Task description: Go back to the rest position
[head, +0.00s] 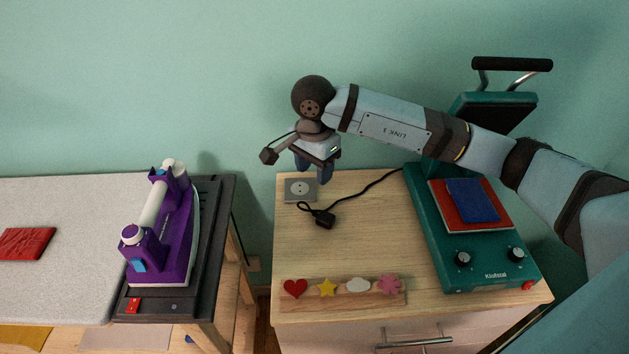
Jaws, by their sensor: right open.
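My right gripper (314,174) points down over the back left corner of the wooden cabinet top (345,243). It is open, with nothing seen between its fingers. It is close to a grey socket plate (300,189); I cannot tell whether they touch. My right arm reaches in from the right, above the green heat press (455,235). My left gripper is not in view.
The press stands open with red and blue cloth (473,200) on its plate. A black plug (319,217) lies on its cord near the socket. Shape patches (328,287) line the front edge. A purple iron (163,230) stands on the ironing table (75,210) at left.

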